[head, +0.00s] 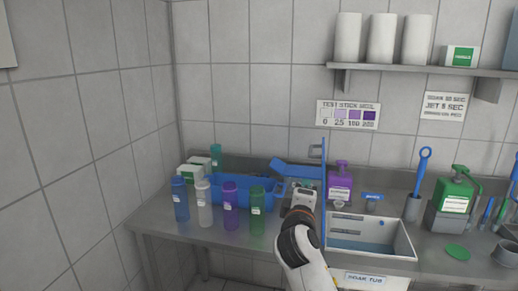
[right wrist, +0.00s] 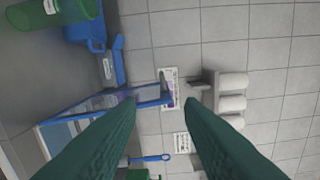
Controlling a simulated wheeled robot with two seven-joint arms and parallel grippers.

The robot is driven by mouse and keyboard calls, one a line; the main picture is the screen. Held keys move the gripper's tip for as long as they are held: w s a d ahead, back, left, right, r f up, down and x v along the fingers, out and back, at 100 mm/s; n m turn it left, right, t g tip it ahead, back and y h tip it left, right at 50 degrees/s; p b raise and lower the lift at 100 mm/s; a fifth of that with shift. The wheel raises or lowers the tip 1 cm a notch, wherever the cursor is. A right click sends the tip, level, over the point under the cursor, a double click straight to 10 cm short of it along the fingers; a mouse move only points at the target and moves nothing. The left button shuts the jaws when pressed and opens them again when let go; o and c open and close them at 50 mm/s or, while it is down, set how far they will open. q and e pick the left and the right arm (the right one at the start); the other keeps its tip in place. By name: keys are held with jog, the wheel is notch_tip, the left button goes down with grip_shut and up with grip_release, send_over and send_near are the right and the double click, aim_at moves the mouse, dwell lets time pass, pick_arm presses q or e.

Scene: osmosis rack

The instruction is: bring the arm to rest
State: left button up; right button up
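My right arm (head: 305,257) comes in from the bottom of the head view and reaches over the counter's front edge. Its wrist hides the fingers there. In the right wrist view my right gripper (right wrist: 160,106) has its two dark green fingers wide apart, with nothing held between them. The wall and the test-stick chart (right wrist: 169,88) show beyond the gap. My left gripper is not in view.
Blue, clear, purple and green bottles (head: 258,212) line the counter's front left, before a blue bin (head: 215,190). A blue-edged upright panel (head: 323,190) and soak tub (head: 400,251) stand close to my right wrist. A green pump bottle (head: 455,190) is farther right.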

notch_tip(320, 180, down, 25)
jog(key=s+g+y, duration=0.1)
jog(key=g+y, duration=0.1)
jog(key=g, duration=0.2)
jog(key=s+d+f+m+g+y, duration=0.1)
jog(key=s+f+m+g, duration=0.1)
jog(key=s+f, duration=0.65)
jog(key=s+d+f+m+g+y, duration=0.1)
jog(key=s+d+f+g, duration=0.15)
jog(key=f, duration=1.15)
jog(key=s+d+f+m+g, duration=0.3)
jog(key=s+f+m+g, duration=0.1)
jog(key=s+f, duration=1.45)
jog(key=s+d+f+m+g, duration=0.1)
jog(key=s+d+f, duration=0.1)
jog(key=s, duration=0.8)
jog(key=s+d+f+m+g, duration=0.1)
jog(key=s+d+f+m, duration=0.1)
jog(key=s, duration=0.8)
jog(key=s+d+f+m+g, duration=0.1)
jog(key=s+d+f+g, duration=0.1)
jog(key=s, duration=0.8)
jog(key=shift+s+f+m, duration=0.15)
jog(key=shift+f+m, duration=0.25)
jog(key=shift+f, duration=0.5)
